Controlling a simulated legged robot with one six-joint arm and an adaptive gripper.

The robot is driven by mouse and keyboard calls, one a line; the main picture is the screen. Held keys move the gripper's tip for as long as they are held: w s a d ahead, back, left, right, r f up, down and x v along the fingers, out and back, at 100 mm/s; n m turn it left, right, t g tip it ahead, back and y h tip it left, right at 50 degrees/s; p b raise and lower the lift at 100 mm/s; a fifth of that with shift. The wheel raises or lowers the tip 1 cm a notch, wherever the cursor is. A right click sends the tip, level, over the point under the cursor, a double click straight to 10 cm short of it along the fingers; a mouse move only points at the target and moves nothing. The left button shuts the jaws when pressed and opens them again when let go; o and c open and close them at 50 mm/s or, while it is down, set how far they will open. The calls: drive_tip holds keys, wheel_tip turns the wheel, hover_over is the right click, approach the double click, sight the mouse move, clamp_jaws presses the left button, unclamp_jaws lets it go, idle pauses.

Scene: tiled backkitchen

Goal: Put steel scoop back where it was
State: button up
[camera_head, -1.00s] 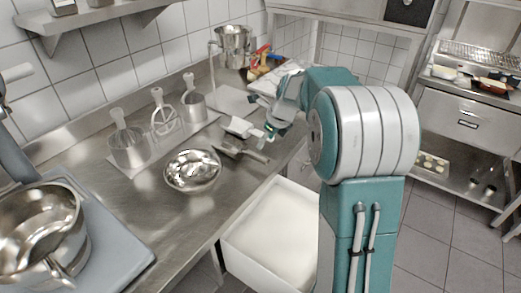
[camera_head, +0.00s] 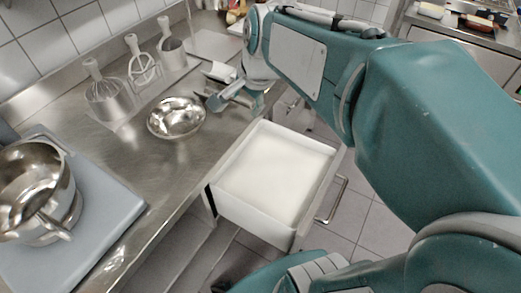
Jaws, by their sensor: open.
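The steel scoop (camera_head: 209,88) appears to lie on the steel counter (camera_head: 165,178), just right of a shiny steel bowl (camera_head: 176,118). Much of it is hidden by my gripper (camera_head: 240,103). My gripper is open, low over the counter's front edge at the scoop, with its fingers spread. I cannot tell whether they touch the scoop. A pulled-out drawer (camera_head: 328,163) with an empty white inside is below the counter edge, in front of the gripper.
Several utensils (camera_head: 103,94) stand in a row along the wall behind the bowl. A small white-ended item (camera_head: 219,71) lies behind the gripper. A steel pot (camera_head: 38,190) stands on a blue-grey board (camera_head: 105,222) at left. The counter in front of the bowl is clear.

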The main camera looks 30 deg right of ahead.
drive_tip(key=s+a+f+n+t+h, duration=0.1)
drive_tip(key=s+a+f+n, duration=0.1)
drive_tip(key=s+n, duration=1.1)
drive_tip(key=shift+s+a+f, duration=0.2)
